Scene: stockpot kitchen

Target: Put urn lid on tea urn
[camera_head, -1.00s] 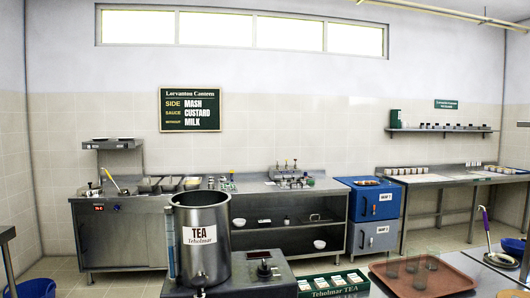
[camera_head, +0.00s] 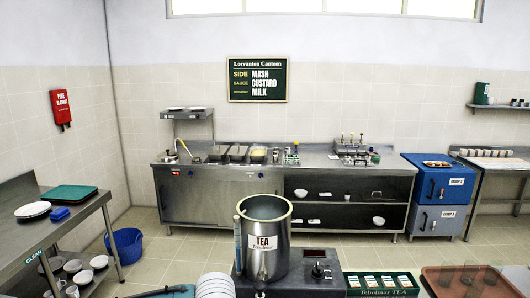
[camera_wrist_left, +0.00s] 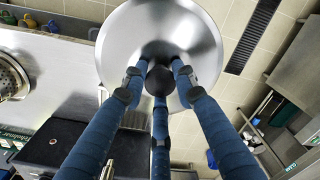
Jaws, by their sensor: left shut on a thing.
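The urn lid (camera_wrist_left: 190,30) is a shiny round steel disc with a black knob (camera_wrist_left: 160,80). In the left wrist view the blue fingers of my left gripper (camera_wrist_left: 160,85) are closed around the knob. The lid is clear of the floor, and the fingers hide part of it. In the head view the steel tea urn (camera_head: 280,262), labelled TEA, stands upright at the lower middle, with its top open. My right gripper is in neither view.
A dark unit with a knob (camera_head: 318,270) stands right of the urn, and a green tea box (camera_head: 380,284) lies further right. A brown tray (camera_head: 440,280) holds glasses. A stack of white plates (camera_head: 215,286) is left of the urn. A steel shelf table (camera_head: 70,225) is at far left.

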